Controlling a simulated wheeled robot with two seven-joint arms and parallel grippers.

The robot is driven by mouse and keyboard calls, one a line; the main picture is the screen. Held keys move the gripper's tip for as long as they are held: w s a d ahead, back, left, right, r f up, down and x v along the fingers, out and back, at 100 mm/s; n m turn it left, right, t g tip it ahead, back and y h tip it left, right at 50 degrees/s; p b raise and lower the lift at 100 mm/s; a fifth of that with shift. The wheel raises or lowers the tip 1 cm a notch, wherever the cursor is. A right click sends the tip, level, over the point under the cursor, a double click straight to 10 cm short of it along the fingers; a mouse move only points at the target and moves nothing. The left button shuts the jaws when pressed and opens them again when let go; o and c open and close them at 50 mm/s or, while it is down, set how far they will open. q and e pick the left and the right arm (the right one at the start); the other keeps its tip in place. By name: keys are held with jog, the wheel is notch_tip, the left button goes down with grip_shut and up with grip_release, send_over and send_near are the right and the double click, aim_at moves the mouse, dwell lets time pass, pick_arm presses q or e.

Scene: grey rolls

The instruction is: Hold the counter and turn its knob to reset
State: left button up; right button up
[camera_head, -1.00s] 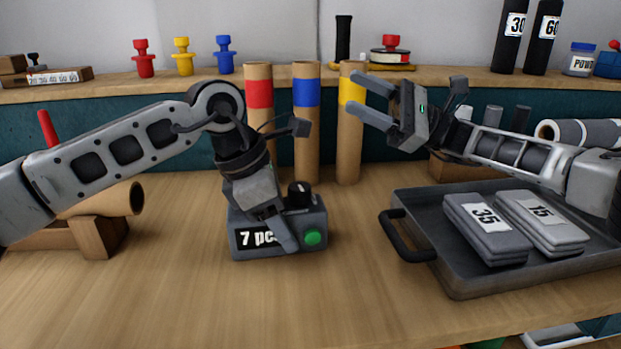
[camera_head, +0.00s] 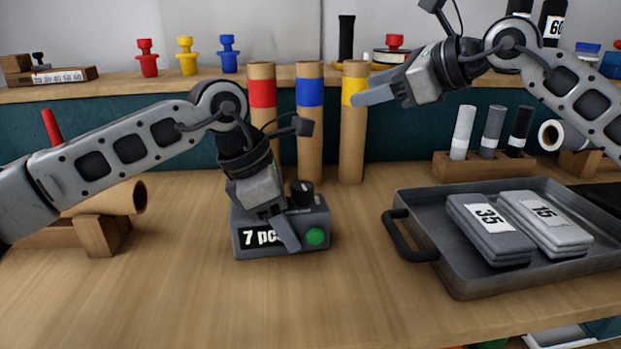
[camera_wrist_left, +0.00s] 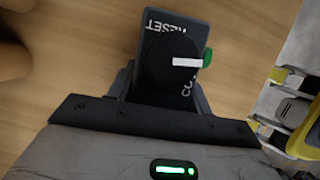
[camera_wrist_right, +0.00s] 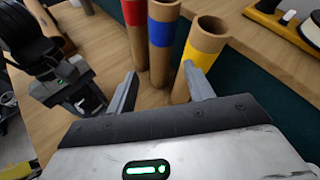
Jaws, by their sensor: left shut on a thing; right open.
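The counter (camera_head: 247,246) is a dark grey box standing on the table in front of me. Its display, partly hidden by my left gripper, reads "7 pc". It has a green button (camera_head: 315,236) at the front right and a black knob (camera_head: 302,190) on top. In the left wrist view the knob (camera_wrist_left: 172,60) has a white pointer line, and "RESET" is printed on the counter's top. My left gripper (camera_head: 285,232) is shut on the counter, gripping its body. My right gripper (camera_head: 372,90) is open and empty, above and behind the counter, near the yellow-banded tube.
Cardboard tubes with red (camera_head: 262,94), blue (camera_head: 310,92) and yellow (camera_head: 355,90) bands stand behind the counter. A grey tray (camera_head: 455,282) with packs marked 35 and 15 lies at right. A wooden rack (camera_head: 485,167) holds rolls. The table in front is clear.

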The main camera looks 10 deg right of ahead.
aim_at(305, 185)
jog(key=s+a+f+n+g, duration=0.2)
jog(key=s+a+n+g, duration=0.15)
jog(key=s+g, duration=0.6)
jog(key=shift+t+h, duration=0.3)
jog(key=shift+t, duration=0.55)
jog(key=x, duration=0.7)
jog(key=s+x, duration=0.1)
jog(key=x, duration=0.3)
jog(key=shift+f, duration=0.4)
jog(key=c, duration=1)
